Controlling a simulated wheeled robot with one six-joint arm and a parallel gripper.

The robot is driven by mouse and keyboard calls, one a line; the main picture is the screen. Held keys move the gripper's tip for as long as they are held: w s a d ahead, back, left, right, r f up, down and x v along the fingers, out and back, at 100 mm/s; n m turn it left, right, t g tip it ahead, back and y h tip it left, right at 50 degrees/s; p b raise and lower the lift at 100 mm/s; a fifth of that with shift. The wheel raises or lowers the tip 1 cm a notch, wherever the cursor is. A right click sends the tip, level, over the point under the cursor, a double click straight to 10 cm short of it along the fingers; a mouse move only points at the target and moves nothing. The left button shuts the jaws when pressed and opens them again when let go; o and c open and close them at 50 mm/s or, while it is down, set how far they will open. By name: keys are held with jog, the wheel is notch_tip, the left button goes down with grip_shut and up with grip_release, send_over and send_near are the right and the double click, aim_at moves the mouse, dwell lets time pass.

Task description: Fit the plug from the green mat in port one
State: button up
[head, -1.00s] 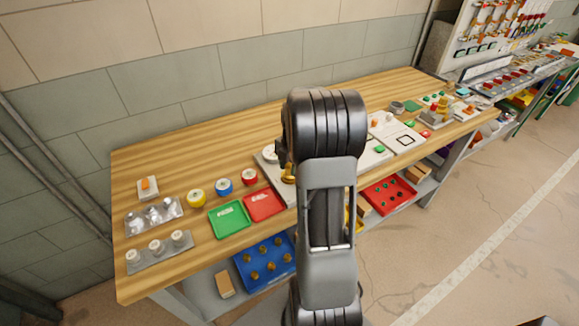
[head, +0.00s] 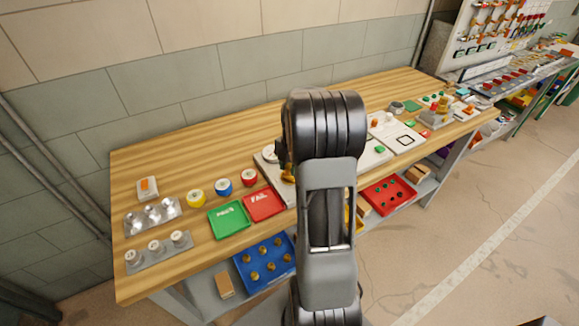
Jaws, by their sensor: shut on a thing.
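A brass-coloured plug (head: 288,174) shows just left of my arm, over a light grey plate (head: 267,170) on the bench. My gripper (head: 283,160) is a small dark shape at the plug, mostly hidden behind my arm, and is shut on the plug. Whether the plug touches the plate or sits in a port cannot be told. The port numbers cannot be read.
A green tray (head: 229,219) and a red tray (head: 264,205) lie at the front edge. Yellow, blue and red spools (head: 223,187) stand behind them. The wooden bench (head: 200,150) is clear along the back.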

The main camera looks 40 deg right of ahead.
jog(key=shift+f+b, duration=0.55)
jog(key=shift+f, duration=0.15)
dwell(0.8)
